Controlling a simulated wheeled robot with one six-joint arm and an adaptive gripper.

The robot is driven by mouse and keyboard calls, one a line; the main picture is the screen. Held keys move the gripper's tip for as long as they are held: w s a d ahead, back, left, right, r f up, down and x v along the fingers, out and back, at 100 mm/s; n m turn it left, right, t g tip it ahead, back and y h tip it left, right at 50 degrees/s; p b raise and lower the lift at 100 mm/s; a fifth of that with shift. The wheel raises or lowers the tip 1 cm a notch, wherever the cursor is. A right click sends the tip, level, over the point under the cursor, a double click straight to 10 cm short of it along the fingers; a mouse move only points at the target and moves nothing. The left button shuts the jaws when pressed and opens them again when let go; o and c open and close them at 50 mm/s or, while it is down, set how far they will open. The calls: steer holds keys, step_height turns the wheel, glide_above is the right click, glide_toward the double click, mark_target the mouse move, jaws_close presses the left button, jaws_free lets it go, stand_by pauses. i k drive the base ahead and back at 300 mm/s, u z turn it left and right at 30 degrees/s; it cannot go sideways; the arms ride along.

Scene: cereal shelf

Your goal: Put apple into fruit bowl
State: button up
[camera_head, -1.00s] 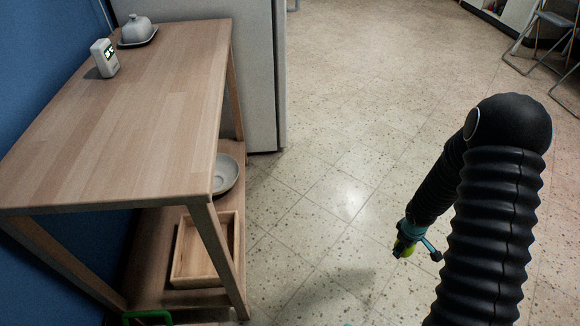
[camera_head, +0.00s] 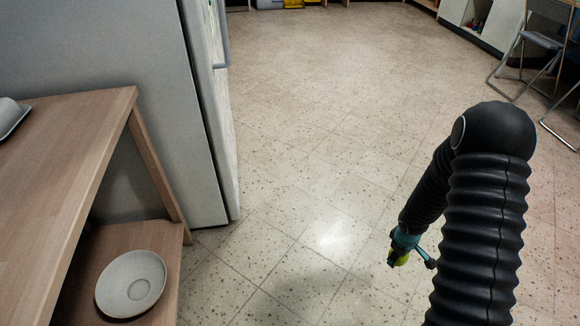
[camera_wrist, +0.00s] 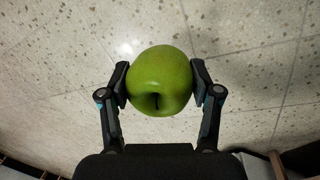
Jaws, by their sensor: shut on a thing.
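A green apple (camera_wrist: 160,80) is held between the two black fingers of my gripper (camera_wrist: 161,82) in the wrist view, with bare floor beneath it. A pale grey round dish (camera_head: 131,284), perhaps the fruit bowl, sits on the lower shelf of the wooden table at lower left. My gripper is well to the right of it and apart from it.
The wooden table (camera_head: 62,152) stands at the left, its lower shelf (camera_head: 163,243) open on the near side. A grey refrigerator (camera_head: 160,100) stands behind it. Folding chairs (camera_head: 530,65) are at the far right. The tiled floor (camera_head: 300,130) between is clear.

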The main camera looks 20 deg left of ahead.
mark_target(143, 289)
steer(key=i, duration=2.9)
steer(key=u, duration=4.05)
steer(key=i, duration=1)
steer(key=z, duration=0.05)
